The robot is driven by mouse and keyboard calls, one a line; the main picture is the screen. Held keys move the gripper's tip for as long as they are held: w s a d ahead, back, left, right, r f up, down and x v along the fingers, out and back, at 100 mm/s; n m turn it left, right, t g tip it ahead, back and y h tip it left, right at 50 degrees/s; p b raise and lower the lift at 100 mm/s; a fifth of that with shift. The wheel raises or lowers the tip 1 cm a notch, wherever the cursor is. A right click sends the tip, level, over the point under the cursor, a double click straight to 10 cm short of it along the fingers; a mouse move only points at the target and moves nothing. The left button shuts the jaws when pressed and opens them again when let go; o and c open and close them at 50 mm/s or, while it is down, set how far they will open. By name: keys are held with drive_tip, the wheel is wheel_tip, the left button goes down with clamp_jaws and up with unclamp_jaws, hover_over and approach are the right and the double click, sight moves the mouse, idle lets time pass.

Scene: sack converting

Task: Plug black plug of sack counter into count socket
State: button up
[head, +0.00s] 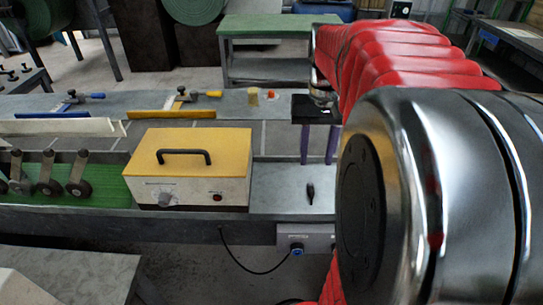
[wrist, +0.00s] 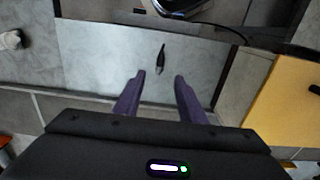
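A small black plug (head: 311,192) lies on the grey metal bench top (head: 268,185), right of the yellow-topped box. In the wrist view the plug (wrist: 161,57) has a lighter tip pointing toward my gripper. My gripper (head: 318,158) has two purple fingers, spread apart and empty, above the bench behind the plug. In the wrist view the plug lies beyond the gap between the fingertips (wrist: 164,76), touching neither. A grey box (head: 318,238) on the bench's front side bears a round blue-ringed fitting (head: 296,249); I cannot read its label.
A yellow-topped box (head: 190,165) with a black handle stands left of the plug. A black cable (head: 236,262) hangs in a loop below the bench front, toward the grey box. Rollers (head: 48,175) stand on a green belt farther left. The bench around the plug is clear.

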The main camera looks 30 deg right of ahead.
hover_over(311, 188)
drive_tip(key=shift+f, duration=2.7)
drive_tip(key=shift+f, duration=2.65)
clamp_jaws()
